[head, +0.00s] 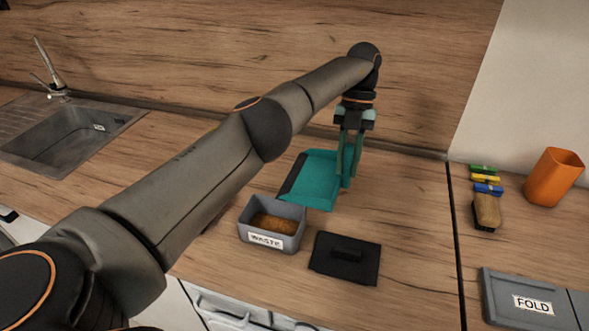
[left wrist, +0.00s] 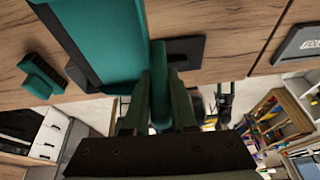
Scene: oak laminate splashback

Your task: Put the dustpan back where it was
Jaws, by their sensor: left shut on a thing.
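The teal dustpan (head: 312,181) is at the back middle of the counter in the head view, its dark lip towards the left. My left gripper (head: 350,150) points down and is shut on the dustpan's upright handle. In the left wrist view the handle (left wrist: 160,85) sits between the two fingers (left wrist: 161,105), and the teal pan (left wrist: 105,38) reaches up and left from it. I cannot tell whether the pan touches the counter.
A grey WASTE box (head: 271,226) with brown contents stands in front of the dustpan, beside a black lid (head: 345,258). A green brush (left wrist: 42,75) shows in the left wrist view. A sink (head: 65,133) is left; an orange cup (head: 553,177) and FOLD box (head: 530,302) are right.

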